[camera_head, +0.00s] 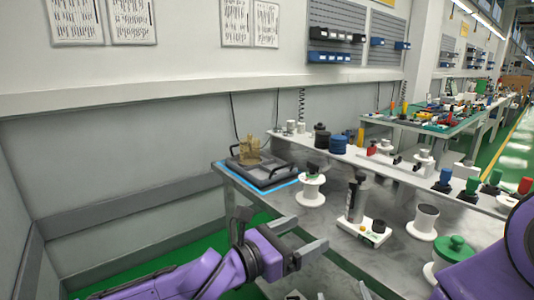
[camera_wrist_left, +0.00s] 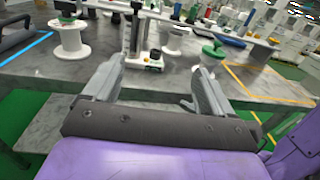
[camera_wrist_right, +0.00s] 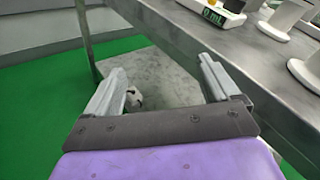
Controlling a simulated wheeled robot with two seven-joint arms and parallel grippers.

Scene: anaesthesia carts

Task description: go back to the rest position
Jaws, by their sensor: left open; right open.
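My left gripper (camera_head: 299,236) is open and empty at the front edge of the grey workbench (camera_head: 345,255). In the left wrist view its two fingers (camera_wrist_left: 160,68) stand wide apart with nothing between them. My right gripper (camera_head: 328,294) is lower, at the bottom edge of the head view, partly cut off. In the right wrist view its fingers (camera_wrist_right: 162,66) are apart and empty, beside the bench edge and over a grey lower surface. A small whitish object (camera_wrist_right: 133,98) lies near its left finger, apparently on that surface.
A dark tray (camera_head: 283,182) with a brass-coloured object (camera_head: 249,150) sits at the bench's left end. A white spool (camera_head: 311,190), a dispenser on a white base (camera_head: 367,232) and a green-topped spool (camera_head: 455,249) stand on the bench. Green floor lies left of it.

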